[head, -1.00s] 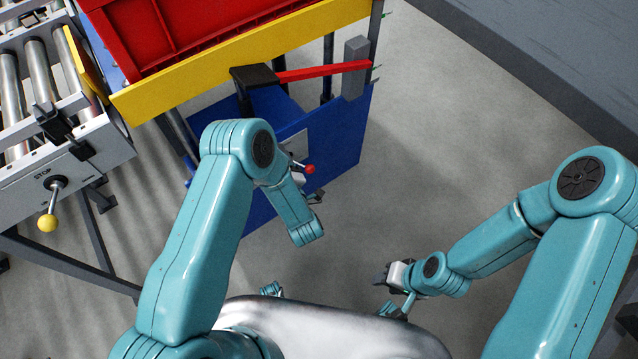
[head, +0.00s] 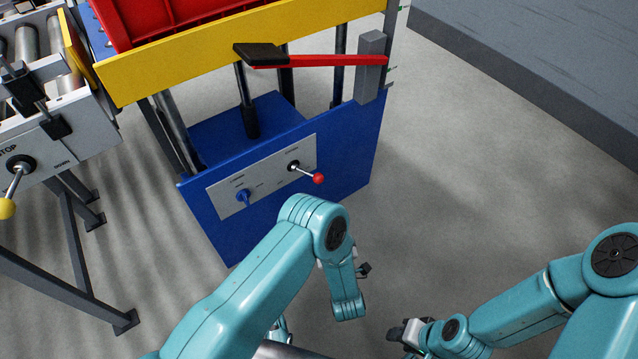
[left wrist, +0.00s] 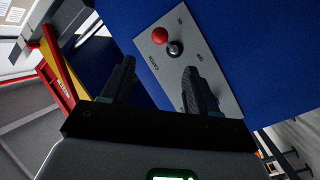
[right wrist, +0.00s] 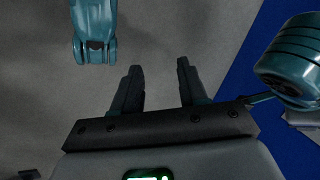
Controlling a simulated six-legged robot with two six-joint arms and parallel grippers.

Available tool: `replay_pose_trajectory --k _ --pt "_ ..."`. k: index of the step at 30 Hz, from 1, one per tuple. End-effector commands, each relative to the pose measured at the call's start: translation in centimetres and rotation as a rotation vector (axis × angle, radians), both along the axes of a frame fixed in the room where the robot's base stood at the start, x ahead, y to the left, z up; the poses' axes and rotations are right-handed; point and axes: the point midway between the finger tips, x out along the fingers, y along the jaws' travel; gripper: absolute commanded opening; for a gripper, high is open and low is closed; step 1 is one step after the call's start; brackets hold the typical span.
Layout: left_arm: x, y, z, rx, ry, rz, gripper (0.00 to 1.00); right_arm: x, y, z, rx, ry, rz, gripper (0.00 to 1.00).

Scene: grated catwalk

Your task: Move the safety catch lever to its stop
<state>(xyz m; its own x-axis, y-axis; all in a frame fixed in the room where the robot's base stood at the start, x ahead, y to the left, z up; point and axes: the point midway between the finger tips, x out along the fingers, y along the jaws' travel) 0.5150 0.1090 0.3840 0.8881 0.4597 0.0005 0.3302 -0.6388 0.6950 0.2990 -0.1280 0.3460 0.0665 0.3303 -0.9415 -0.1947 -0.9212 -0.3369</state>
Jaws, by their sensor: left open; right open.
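A blue lift stand (head: 345,155) carries a grey panel with a small red-ball lever (head: 318,178) and a blue knob (head: 243,197). Above them a long red bar lever (head: 320,60) with a black end runs to a grey block on the right post. My right gripper (head: 400,330) is open and empty, low over the floor.
A red bin (head: 165,20) sits on top behind a yellow rail (head: 200,60). At the left is a roller conveyor with a yellow-knobbed STOP lever (head: 8,207) and dark legs. A grey wall block (head: 530,60) stands at the right. The floor between is clear.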

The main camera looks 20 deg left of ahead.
Motion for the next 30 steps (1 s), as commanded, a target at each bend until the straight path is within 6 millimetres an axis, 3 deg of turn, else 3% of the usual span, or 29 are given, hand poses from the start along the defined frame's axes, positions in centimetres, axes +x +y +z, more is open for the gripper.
replay_pose_trajectory --k 18,24,30 --pt "11.4 6.2 -0.1 0.001 -0.004 0.002 0.59 1.8 -0.8 -4.5 -0.011 -0.049 -0.028 0.43" --pt "13.3 7.1 0.0 0.001 -0.002 -0.001 0.59 2.3 -0.9 -5.1 -0.015 -0.069 -0.029 0.43" --pt "13.7 7.2 0.1 0.0 0.0 -0.001 0.59 2.4 -0.9 -5.1 -0.015 -0.073 -0.03 0.43"
